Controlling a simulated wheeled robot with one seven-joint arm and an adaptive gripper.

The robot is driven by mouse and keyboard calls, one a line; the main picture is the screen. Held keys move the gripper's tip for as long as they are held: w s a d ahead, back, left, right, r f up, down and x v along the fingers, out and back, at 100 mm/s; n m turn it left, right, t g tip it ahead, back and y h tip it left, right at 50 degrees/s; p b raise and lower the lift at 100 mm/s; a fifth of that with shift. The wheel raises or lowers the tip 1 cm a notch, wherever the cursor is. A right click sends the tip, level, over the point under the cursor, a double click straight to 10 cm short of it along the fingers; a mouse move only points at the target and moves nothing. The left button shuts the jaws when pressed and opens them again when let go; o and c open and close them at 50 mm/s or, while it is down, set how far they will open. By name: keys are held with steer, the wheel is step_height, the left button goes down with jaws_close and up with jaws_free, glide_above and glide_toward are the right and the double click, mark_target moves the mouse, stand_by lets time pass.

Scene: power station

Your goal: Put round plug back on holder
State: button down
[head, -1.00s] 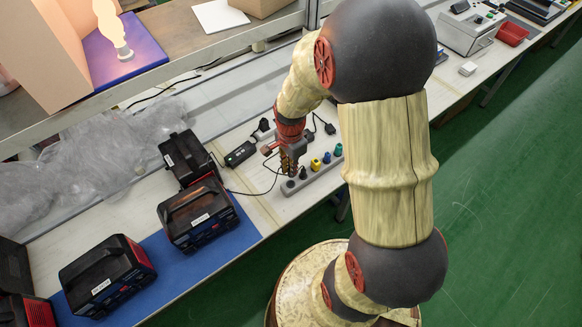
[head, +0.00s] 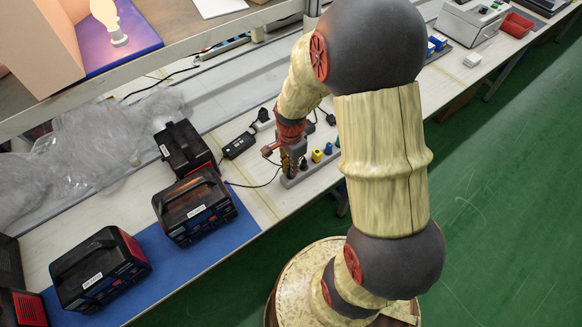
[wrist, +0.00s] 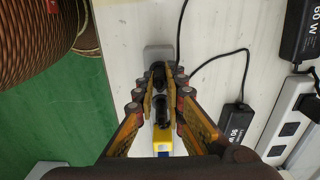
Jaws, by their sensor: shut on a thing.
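A grey holder strip (head: 289,183) lies along the front edge of the bench. It carries a yellow plug (head: 317,156), a blue plug (head: 329,149), a green plug (head: 337,142) and a black plug (wrist: 161,106). My gripper (wrist: 159,76) is shut on a round black plug (wrist: 158,72), above the holder's near left end in the head view. My gripper (head: 291,170) hides most of the held plug there. In the wrist view the holder's bare end (wrist: 157,51) shows just past the fingertips. I cannot tell whether the held plug is seated or still above its place.
Black adapters (head: 239,146) with cables lie behind the holder. A white power strip (wrist: 290,120) lies to the right in the wrist view. Black-and-red battery units (head: 195,207) stand left on a blue mat (head: 240,222). Green floor lies beyond the bench's front edge.

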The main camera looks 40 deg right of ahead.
steer(key=shift+f, duration=0.1)
stand_by(0.6)
steer(key=c, duration=1.8)
jaws_free()
steer(key=shift+o, duration=0.2)
step_height(320, 180, up, 12)
